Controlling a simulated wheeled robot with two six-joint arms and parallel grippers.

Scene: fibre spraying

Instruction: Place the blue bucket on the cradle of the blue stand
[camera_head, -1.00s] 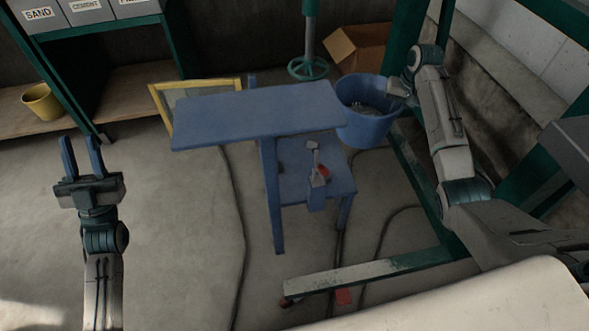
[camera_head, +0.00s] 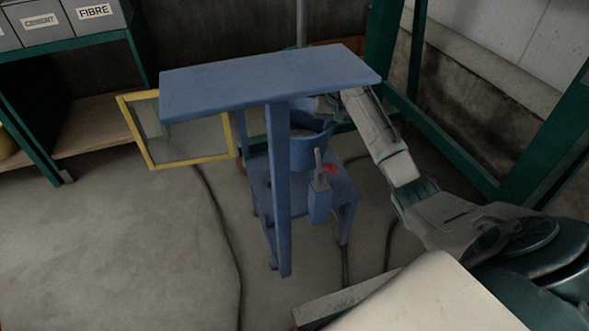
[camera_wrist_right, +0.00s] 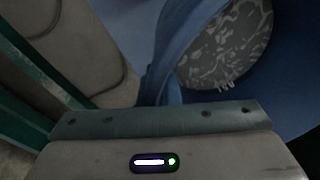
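The blue stand has a flat top plate (camera_head: 265,82), a post and a lower shelf (camera_head: 340,190) carrying a small box with a lever (camera_head: 319,195). The blue bucket (camera_head: 312,150) is behind the post, over the back of the lower shelf, partly hidden by the top plate. I cannot tell whether it touches the stand or sits in a cradle. My right gripper (camera_head: 322,108) is at the bucket's rim, shut on it. In the right wrist view the bucket wall (camera_wrist_right: 172,70) runs up from the gripper, with grey speckled contents beside it. My left gripper is out of view.
A yellow-framed screen (camera_head: 190,158) stands left of the stand. Green frame posts (camera_head: 400,60) rise at the right. Labelled bins (camera_head: 95,12) sit on a shelf at upper left. Cables (camera_head: 222,220) lie on the floor; the left floor is clear.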

